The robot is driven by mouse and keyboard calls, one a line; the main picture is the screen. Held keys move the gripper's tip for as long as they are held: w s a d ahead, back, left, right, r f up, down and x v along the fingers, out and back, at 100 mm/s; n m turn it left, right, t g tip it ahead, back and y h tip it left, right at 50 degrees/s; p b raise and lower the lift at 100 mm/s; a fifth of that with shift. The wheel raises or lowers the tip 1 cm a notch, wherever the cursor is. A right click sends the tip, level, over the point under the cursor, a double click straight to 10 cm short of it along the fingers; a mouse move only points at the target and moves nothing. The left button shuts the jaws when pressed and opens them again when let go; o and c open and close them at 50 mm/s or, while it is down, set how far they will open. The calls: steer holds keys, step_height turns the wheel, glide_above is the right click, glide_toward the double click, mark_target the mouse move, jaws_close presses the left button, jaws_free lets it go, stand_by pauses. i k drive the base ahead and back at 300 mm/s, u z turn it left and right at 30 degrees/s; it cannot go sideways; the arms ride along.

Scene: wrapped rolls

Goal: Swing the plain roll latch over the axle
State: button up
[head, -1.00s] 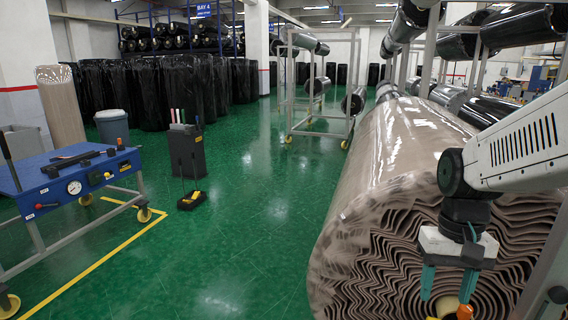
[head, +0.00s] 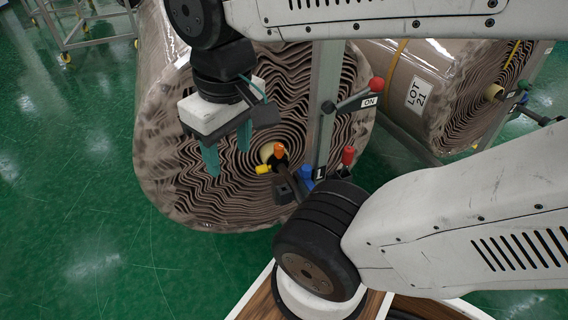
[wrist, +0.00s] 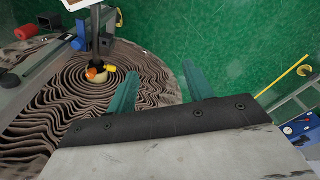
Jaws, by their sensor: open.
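The plain roll (head: 165,110), brown and wavy-layered under clear wrap, faces me left of centre with no lot tag. Its pale core has a dark axle (head: 284,172) sticking out, with orange (head: 279,150) and yellow (head: 263,169) tips beside it. A dark lever with a red knob (head: 376,84) and an "ON" tag is pivoted on the grey post to the right. A second red knob (head: 348,156) stands lower, near a blue part. I cannot tell which piece is the latch. My gripper (head: 228,148) is open and empty, its teal fingers up-left of the core. The wrist view shows the fingers (wrist: 161,88) beside the core.
A grey upright post (head: 325,75) stands just right of the axle. A second roll tagged "LOT 21" (head: 395,85) lies further right, with its own lever. Green floor (head: 70,240) is clear at left. My own arm covers the right foreground.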

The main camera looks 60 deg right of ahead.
mark_target(304, 172)
steer(key=z, duration=1.65)
steer(key=k, duration=1)
steer(key=u, duration=1.05)
steer(key=i, duration=0.5)
